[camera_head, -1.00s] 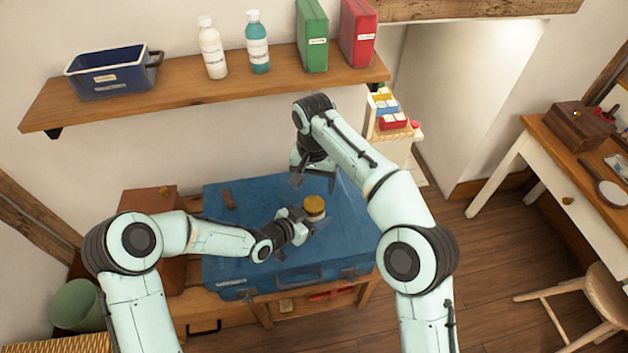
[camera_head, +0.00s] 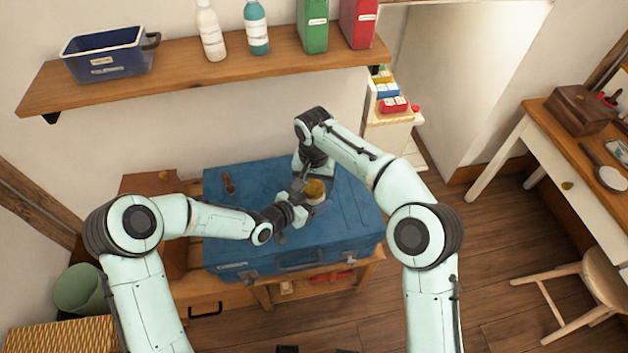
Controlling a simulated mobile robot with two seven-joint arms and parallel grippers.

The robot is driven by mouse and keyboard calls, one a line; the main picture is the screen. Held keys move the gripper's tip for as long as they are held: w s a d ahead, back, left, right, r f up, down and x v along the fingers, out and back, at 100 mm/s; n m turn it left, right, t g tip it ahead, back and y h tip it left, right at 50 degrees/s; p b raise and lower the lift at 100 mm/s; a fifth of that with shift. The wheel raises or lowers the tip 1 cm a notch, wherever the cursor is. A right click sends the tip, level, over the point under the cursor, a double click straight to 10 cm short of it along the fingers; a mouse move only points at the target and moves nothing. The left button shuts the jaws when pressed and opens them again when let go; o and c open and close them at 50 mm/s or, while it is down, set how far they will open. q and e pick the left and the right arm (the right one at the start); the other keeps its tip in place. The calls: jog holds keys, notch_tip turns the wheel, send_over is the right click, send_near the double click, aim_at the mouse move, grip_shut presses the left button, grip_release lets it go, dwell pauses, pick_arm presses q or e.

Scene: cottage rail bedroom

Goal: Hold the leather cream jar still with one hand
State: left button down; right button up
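The leather cream jar (camera_head: 316,199) is small and pale with a gold-brown lid (camera_head: 315,187). It is upright over the top of the blue trunk (camera_head: 350,200). My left gripper (camera_head: 308,206) comes from the left, low beside the trunk top, with its fingers on either side of the jar's body, closed on it. My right gripper (camera_head: 314,177) points down from above, just behind and over the lid. Its fingers look apart; their tips are partly lost against the lid and jar, and contact with the lid is unclear.
A wall shelf (camera_head: 190,82) holds a blue bin (camera_head: 105,65), two bottles and green and red boxes. A brown box (camera_head: 150,184) stands left of the trunk. A white desk (camera_head: 545,150) and wooden stool (camera_head: 590,275) are at right. The floor between is clear.

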jog(key=c, duration=1)
jog(key=o, duration=1.2)
jog(key=shift+c, duration=0.2)
jog(key=shift+r, duration=0.1)
notch_tip(320, 180, up, 8)
jog(key=shift+f, duration=0.2)
jog(key=shift+c, duration=0.5)
jog(key=shift+f, duration=3.9)
